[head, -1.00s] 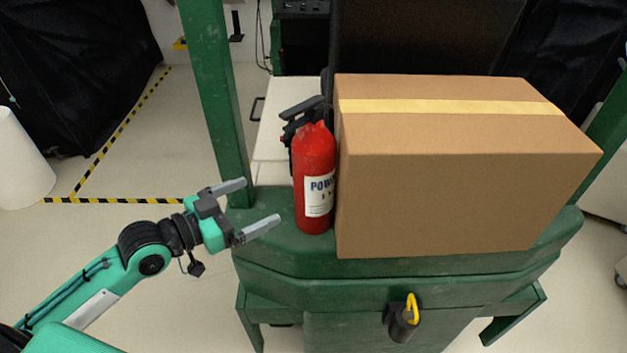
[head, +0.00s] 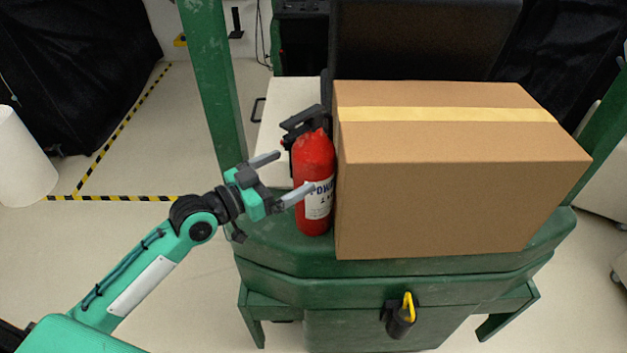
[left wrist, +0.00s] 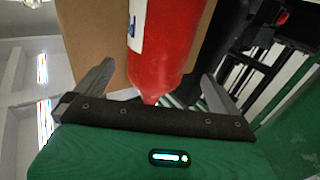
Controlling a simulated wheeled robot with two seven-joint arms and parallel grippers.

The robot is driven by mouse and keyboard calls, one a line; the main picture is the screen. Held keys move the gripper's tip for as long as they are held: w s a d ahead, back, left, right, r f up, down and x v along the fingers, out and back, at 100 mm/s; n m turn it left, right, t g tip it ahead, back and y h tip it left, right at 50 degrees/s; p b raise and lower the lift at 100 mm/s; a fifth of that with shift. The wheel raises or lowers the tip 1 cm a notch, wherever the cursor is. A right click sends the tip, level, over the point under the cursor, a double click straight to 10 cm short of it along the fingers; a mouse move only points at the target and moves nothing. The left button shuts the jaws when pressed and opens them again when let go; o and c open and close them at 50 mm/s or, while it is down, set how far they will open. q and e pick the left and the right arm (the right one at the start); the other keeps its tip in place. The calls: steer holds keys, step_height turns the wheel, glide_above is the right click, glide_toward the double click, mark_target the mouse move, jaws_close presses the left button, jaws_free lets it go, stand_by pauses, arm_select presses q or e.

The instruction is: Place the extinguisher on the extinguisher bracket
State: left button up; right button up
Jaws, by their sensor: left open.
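The red fire extinguisher (head: 316,168) stands upright on the green cart, close against the left side of the cardboard box. It has a black handle on top and a white label. My left gripper (head: 295,171) is open at its left side, with the near fingertip in front of the label's edge. In the left wrist view the extinguisher (left wrist: 160,50) shows between the two spread fingers (left wrist: 158,80); the fingers are not closed on it. I cannot clearly identify the extinguisher bracket; a small black upright piece (head: 237,20) shows at the back left. My right gripper is out of view.
The large cardboard box (head: 455,200) fills the right of the green cart top (head: 285,242). A green post (head: 212,90) rises behind my left gripper. A black holder with a yellow part (head: 400,318) hangs on the cart's front. Open floor lies left.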

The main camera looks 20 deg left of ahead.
mark_target(296, 172)
arm_select(q)
steer(key=p+x, duration=0.3)
steer(key=x, duration=0.2)
steer(key=shift+s+d+f, duration=0.1)
steer(key=shift+d+f, duration=0.05)
steer(key=shift+f, duration=0.05)
steer(key=shift+w+d+f, duration=0.1)
steer(key=shift+w+d, duration=0.05)
steer(key=shift+w, duration=0.05)
steer(key=c, duration=1.9)
steer(key=shift+r, duration=0.2)
steer(key=shift+c, duration=0.5)
